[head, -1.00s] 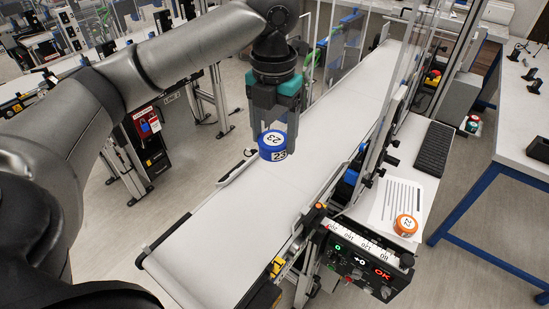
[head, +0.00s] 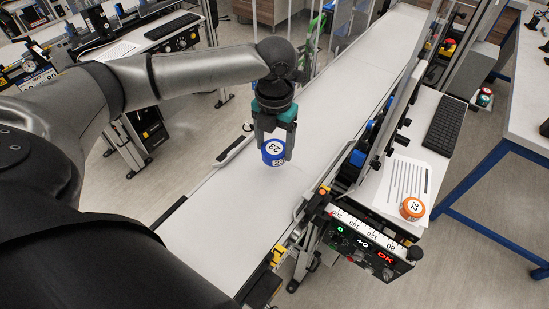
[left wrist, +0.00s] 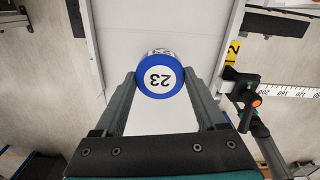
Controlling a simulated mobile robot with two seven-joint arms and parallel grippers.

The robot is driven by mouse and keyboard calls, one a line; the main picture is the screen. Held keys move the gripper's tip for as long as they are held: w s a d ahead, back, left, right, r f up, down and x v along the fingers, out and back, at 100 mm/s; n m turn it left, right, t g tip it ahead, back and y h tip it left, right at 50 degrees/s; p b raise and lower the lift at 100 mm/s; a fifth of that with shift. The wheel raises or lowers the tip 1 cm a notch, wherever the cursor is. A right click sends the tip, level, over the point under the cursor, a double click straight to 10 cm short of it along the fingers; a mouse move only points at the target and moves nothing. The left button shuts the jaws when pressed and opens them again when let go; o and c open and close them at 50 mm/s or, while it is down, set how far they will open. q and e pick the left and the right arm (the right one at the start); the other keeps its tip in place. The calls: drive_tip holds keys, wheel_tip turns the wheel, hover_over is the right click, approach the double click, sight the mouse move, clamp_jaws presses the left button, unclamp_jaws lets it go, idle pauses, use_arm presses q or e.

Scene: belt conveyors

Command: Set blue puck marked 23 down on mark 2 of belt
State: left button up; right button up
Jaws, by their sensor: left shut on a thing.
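The blue puck marked 23 (head: 273,153) has a white top label and is held between the fingers of my left gripper (head: 273,150), over the white belt (head: 240,215). In the left wrist view the puck (left wrist: 160,76) sits between the two fingertips (left wrist: 160,82), which are shut on it. Its height above the belt is hard to judge. My right gripper is not in view.
A control box (head: 360,245) with a ruler scale and lit displays stands at the belt's right side. An orange puck marked 22 (head: 412,208) lies on a paper sheet (head: 395,188) near a keyboard (head: 445,128). Clear guard panels rise along the belt's far right.

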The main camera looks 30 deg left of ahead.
sight(275, 159)
use_arm(q)
drive_tip(key=shift+f, duration=2.6)
drive_tip(key=shift+f, duration=0.15)
drive_tip(key=o, duration=1.4)
drive_tip(key=shift+c, duration=0.2)
wheel_tip(275, 159, up, 12)
drive_tip(key=shift+r, duration=0.2)
